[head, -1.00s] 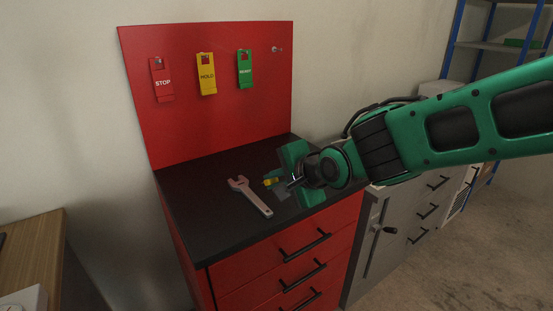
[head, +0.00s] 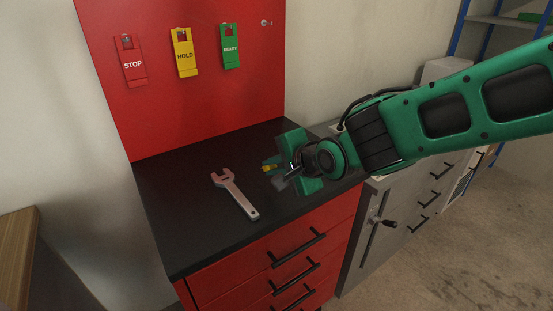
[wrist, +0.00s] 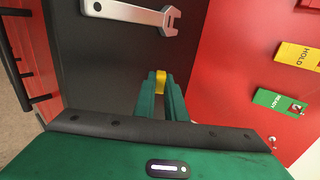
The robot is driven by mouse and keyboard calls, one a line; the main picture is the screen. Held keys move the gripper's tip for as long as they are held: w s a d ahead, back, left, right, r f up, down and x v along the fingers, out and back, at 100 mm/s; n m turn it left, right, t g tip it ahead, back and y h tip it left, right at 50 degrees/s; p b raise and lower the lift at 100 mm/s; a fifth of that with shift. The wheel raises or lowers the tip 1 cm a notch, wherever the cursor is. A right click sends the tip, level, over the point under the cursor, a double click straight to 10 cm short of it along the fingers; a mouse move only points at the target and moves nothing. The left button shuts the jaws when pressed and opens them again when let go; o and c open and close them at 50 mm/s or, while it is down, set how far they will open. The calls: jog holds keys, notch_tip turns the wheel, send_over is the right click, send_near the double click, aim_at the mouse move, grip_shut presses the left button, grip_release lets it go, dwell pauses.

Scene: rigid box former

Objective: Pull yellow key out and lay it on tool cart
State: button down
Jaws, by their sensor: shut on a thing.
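My gripper (head: 278,167) is over the right part of the black top of the red tool cart (head: 180,212). It is shut on the yellow key (head: 267,168), and only a small yellow piece shows past the fingers. In the wrist view the yellow key (wrist: 161,80) sits between the two green fingertips, above or at the black top. I cannot tell whether the key touches the top.
A wrench (head: 235,193) lies on the cart top left of my gripper. Red STOP (head: 131,62), yellow HOLD (head: 185,54) and green READY (head: 230,47) tags hang on the red back panel. A grey cabinet (head: 398,215) stands at right. The front left of the top is clear.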

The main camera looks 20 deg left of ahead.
jog(key=shift+s+f, duration=0.1)
jog(key=shift+f, duration=1.7)
jog(key=c, duration=1.7)
grip_release()
jog(key=shift+c, duration=0.2)
jog(key=v, duration=1)
jog(key=shift+s+d+r, duration=0.15)
jog(key=shift+s+d, duration=0.05)
jog(key=shift+d, duration=0.05)
